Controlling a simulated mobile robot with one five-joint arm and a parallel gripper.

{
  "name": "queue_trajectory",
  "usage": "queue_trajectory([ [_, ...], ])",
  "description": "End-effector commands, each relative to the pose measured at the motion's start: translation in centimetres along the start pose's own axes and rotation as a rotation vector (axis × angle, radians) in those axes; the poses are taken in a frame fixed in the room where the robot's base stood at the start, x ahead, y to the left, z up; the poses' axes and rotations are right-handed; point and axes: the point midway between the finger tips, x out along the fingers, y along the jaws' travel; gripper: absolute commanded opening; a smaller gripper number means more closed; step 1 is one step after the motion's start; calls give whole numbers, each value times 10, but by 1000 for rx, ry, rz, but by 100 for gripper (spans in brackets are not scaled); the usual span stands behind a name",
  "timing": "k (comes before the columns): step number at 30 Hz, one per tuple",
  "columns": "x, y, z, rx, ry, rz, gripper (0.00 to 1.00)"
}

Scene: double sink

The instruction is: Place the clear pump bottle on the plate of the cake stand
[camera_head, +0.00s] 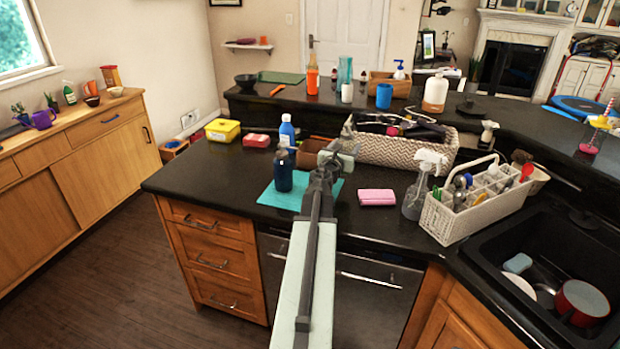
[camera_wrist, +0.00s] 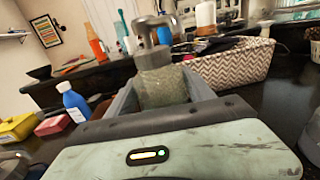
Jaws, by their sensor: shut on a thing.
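My gripper (camera_wrist: 165,95) is shut on the clear pump bottle (camera_wrist: 163,88), which has a grey metallic pump top and stands between the two fingers in the wrist view. In the head view my gripper (camera_head: 338,158) is above the dark counter, at the front of the woven basket, and the bottle is hard to make out there. I cannot pick out the cake stand with certainty. A low dark round thing (camera_head: 468,112) on the raised ledge at the right could be it, but its shape is unclear.
A woven basket (camera_head: 400,151) stands behind my gripper. A dark bottle (camera_head: 283,171) stands on a teal cloth (camera_head: 290,198).

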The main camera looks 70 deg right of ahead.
Motion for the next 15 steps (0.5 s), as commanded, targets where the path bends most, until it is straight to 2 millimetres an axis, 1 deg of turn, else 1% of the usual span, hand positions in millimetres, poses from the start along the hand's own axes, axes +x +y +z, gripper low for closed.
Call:
queue_trajectory([
  [1, 0, 16, -16, 0, 0, 4, 2],
  [4, -2, 41, -28, 0, 0, 3, 2],
  [7, -3, 58, -35, 0, 0, 1, 2],
  [9, -4, 64, -37, 0, 0, -1, 2],
  [15, -5, 69, -37, 0, 0, -2, 2],
])
